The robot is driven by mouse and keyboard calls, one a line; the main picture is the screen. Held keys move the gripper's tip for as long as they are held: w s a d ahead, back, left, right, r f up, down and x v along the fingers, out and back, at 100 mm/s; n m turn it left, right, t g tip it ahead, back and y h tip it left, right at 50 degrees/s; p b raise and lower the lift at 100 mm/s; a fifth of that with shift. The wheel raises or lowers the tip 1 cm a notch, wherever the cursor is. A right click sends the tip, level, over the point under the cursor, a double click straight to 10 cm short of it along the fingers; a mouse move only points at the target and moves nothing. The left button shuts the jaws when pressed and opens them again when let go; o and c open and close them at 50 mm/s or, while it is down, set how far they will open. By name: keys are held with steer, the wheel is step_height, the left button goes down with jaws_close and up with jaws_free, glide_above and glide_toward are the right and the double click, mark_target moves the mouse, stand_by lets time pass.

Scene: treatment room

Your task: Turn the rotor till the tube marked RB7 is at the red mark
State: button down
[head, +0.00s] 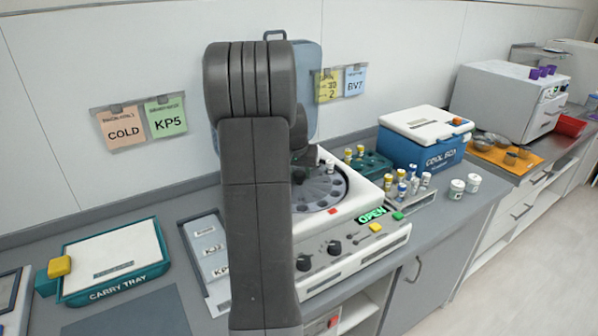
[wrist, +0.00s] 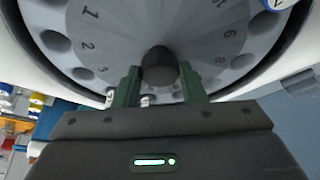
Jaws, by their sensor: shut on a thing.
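The rotor (head: 322,190) is a grey disc with holes around its rim, in the white centrifuge (head: 392,240), whose lid is up. In the wrist view the rotor (wrist: 205,30) shows numbered places and a dark round hub knob (wrist: 158,66). My gripper (wrist: 160,78) has its two green fingers on either side of this knob, shut on it. A blue-capped tube (wrist: 278,4) shows at the top right edge; its marking cannot be read. Small pale tubes show below the knob, partly hidden by the fingers. The red mark (head: 333,211) is on the front rim. RB7 cannot be made out.
The display (head: 371,215) reads OPEN. Tube racks (head: 412,205), white jars (head: 457,189) and a blue cool box (head: 425,145) stand to the right. A carry tray (head: 158,268) lies to the left. My arm covers part of the centrifuge in the head view.

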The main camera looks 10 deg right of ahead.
steer(key=shift+r+n, duration=0.1)
steer(key=shift+n, duration=0.2)
steer(key=shift+d+n+y+p, duration=0.15)
steer(key=shift+n+y, duration=0.35)
steer(key=shift+n, duration=0.7)
steer(key=shift+d+n+y+p, duration=0.15)
steer(key=shift+n+y, duration=0.35)
steer(key=shift+n, duration=0.7)
steer(key=shift+w+n+y+b, duration=0.1)
steer(key=shift+n+y+b, duration=0.65)
steer(key=shift+n, duration=1.75)
steer(key=shift+n+g+y, duration=0.3)
steer(key=shift+n+y, duration=0.15)
steer(key=shift+n, duration=0.15)
steer(key=c, duration=0.9)
jaws_free()
steer(key=b+v, duration=0.1)
steer(key=v, duration=1.2)
steer(key=shift+r, duration=0.35)
